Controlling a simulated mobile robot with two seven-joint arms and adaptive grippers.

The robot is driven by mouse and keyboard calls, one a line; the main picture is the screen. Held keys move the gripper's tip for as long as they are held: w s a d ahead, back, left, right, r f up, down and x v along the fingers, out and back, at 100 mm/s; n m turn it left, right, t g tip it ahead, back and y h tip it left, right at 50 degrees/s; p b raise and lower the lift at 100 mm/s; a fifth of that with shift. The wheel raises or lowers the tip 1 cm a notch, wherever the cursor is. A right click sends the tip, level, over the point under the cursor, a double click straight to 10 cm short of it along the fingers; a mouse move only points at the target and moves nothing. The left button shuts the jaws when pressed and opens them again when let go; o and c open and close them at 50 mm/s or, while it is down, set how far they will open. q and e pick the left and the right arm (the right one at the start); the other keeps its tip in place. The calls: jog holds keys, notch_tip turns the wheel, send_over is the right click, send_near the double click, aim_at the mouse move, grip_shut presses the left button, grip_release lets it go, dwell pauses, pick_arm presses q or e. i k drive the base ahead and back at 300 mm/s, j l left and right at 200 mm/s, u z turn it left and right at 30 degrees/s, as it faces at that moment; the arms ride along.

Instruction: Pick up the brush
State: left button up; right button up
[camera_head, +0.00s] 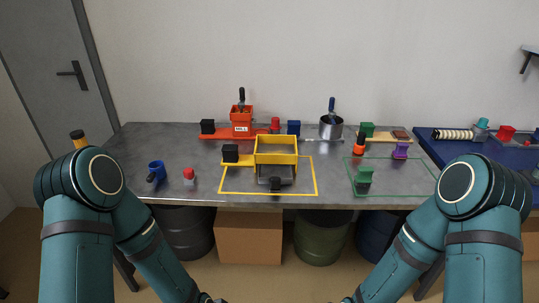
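I cannot make out the brush for certain. A cream, ribbed cylinder (453,134) with dark ends lies on the blue surface at the right and may be the brush. My grippers do not show, and nothing visible is held.
A cardboard box (249,237) and drums (321,237) stand below.

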aim_at(363, 177)
jog(key=l+u, duration=0.15)
jog(key=u, duration=0.2)
jog(key=l+u, duration=0.15)
jog(key=u, duration=0.15)
jog(key=i+l+u, duration=0.1)
jog(key=u, duration=0.25)
jog(key=l+u, duration=0.25)
jog(key=l, duration=0.25)
jog(key=k+l+u, duration=0.25)
jog(key=l, duration=0.75)
jog(key=k+l+u, duration=0.15)
jog(key=l, duration=0.35)
